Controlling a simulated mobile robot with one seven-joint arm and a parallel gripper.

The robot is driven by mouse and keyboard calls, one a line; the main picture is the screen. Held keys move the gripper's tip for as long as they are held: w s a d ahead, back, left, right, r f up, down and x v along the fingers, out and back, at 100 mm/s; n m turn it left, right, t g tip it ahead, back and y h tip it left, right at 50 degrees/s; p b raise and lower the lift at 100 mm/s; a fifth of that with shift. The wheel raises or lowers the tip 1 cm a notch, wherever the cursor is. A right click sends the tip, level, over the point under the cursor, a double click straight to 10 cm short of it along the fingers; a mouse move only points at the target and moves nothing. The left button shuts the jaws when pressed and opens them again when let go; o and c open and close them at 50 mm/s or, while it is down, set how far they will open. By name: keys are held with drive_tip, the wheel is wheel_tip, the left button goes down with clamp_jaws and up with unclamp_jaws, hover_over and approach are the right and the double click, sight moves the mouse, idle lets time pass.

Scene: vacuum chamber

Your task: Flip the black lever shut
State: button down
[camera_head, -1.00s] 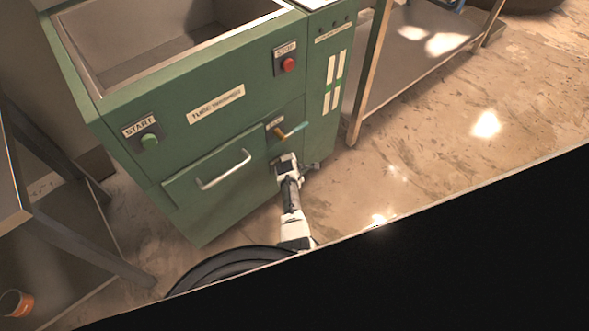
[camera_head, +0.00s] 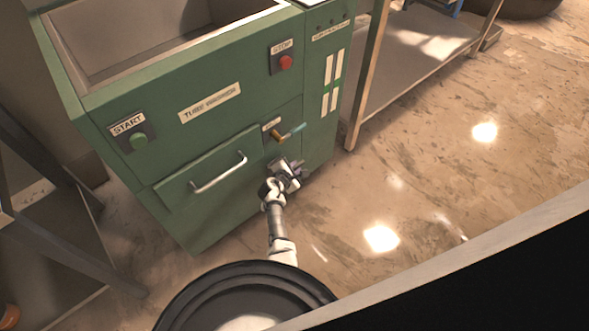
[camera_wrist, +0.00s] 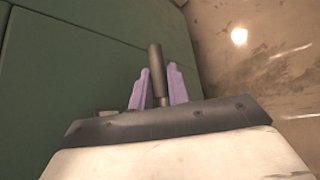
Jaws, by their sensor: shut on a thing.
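The black lever (camera_wrist: 155,62) shows in the wrist view as a dark round bar standing between the two purple fingers of my gripper (camera_wrist: 158,72). The fingers are shut on it, one on each side, and its tip sticks up past them. There the gripper hides most of the black lever.
The machine front has a drawer with a white handle (camera_head: 219,172), a green start button (camera_head: 139,141) and a red stop button (camera_head: 285,62). A metal table (camera_head: 420,50) stands to the right and another frame to the left. The floor at right is clear.

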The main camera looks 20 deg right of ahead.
drive_tip(key=c, duration=1.3)
unclamp_jaws()
drive_tip(key=shift+c, duration=0.2)
drive_tip(key=shift+r, duration=0.1)
drive_tip(key=p+v, duration=1)
drive_tip(key=v, duration=0.3)
drive_tip(key=shift+s+a+p, duration=0.25)
drive_tip(key=shift+p, duration=0.15)
drive_tip(key=shift+r, duration=0.1)
